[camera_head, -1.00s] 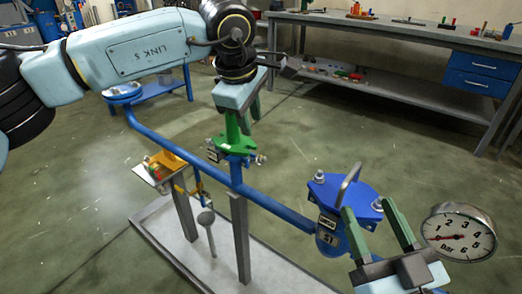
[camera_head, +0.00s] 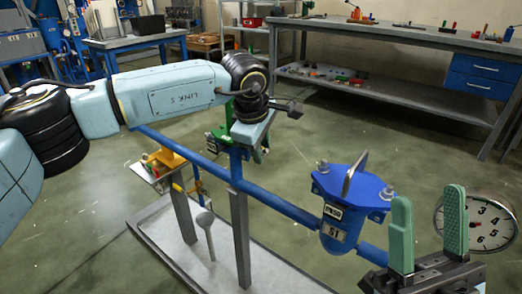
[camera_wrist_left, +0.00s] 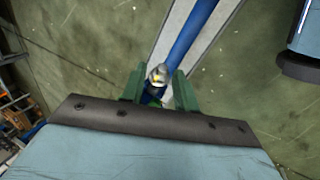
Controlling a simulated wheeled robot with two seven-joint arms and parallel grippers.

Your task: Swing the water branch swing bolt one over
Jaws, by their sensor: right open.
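A green flanged fitting (camera_head: 217,139) sits on the blue pipe (camera_head: 282,207), mostly hidden behind my left gripper (camera_head: 254,152). In the left wrist view, a silver bolt end (camera_wrist_left: 158,74) shows between the two green fingers of my left gripper (camera_wrist_left: 159,88), with gaps at its sides. The left gripper is open around it; whether a finger touches it I cannot tell. My right gripper (camera_head: 428,230) is open and empty, fingers up, to the right of the blue lidded vessel (camera_head: 350,205). Which bolt is number one cannot be read.
A pressure gauge (camera_head: 488,220) stands behind the right gripper. Grey posts (camera_head: 238,225) rise from a tray-like base (camera_head: 170,235). A workbench (camera_head: 390,38) stands at the back. The floor between is clear.

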